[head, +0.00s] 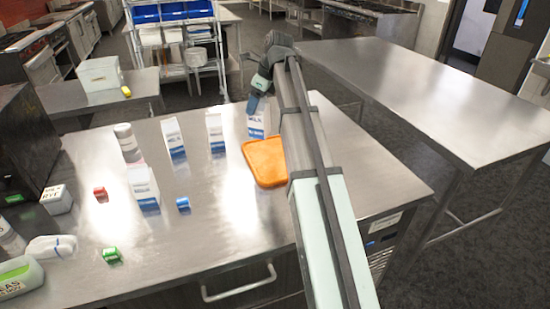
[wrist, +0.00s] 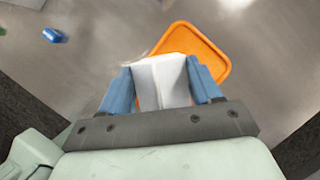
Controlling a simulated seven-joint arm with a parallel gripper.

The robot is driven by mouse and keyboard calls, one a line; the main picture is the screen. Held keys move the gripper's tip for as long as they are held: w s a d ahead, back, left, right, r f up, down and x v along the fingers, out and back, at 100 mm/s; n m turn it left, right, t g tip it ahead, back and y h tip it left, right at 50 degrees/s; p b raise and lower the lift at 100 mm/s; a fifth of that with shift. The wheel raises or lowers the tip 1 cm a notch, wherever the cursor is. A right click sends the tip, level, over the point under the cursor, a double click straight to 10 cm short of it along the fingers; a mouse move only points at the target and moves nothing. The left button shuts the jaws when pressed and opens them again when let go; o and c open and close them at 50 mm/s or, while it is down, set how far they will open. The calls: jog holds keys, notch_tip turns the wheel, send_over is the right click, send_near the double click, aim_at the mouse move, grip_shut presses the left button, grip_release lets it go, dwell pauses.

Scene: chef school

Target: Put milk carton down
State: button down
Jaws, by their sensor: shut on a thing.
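A white and blue milk carton (head: 258,122) is upright in my gripper (head: 259,100), at the back of the steel counter (head: 215,208), just behind an orange tray (head: 265,163). In the wrist view, my gripper's blue fingers (wrist: 160,88) are on either side of the carton's white top (wrist: 160,80), gripping it. The orange tray (wrist: 208,48) shows beyond it. I cannot tell whether the carton's base touches the counter. Three similar milk cartons stand on the counter to the left: one (head: 174,140), another (head: 215,133) and a nearer one (head: 144,188).
A white cylindrical container (head: 127,142) stands left of the cartons. Small blue (head: 183,204), red (head: 100,194) and green (head: 111,255) items lie on the counter. Another steel table (head: 430,95) is at the right. The counter's front middle is clear.

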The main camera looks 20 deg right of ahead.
aim_at(267, 107)
jog(key=shift+w+m, duration=0.1)
jog(key=shift+m, duration=0.3)
jog(key=shift+f, duration=4.95)
jog(key=shift+c, duration=1)
grip_release()
jog(key=shift+f, duration=0.15)
jog(key=v, duration=1.2)
jog(key=shift+o, duration=0.4)
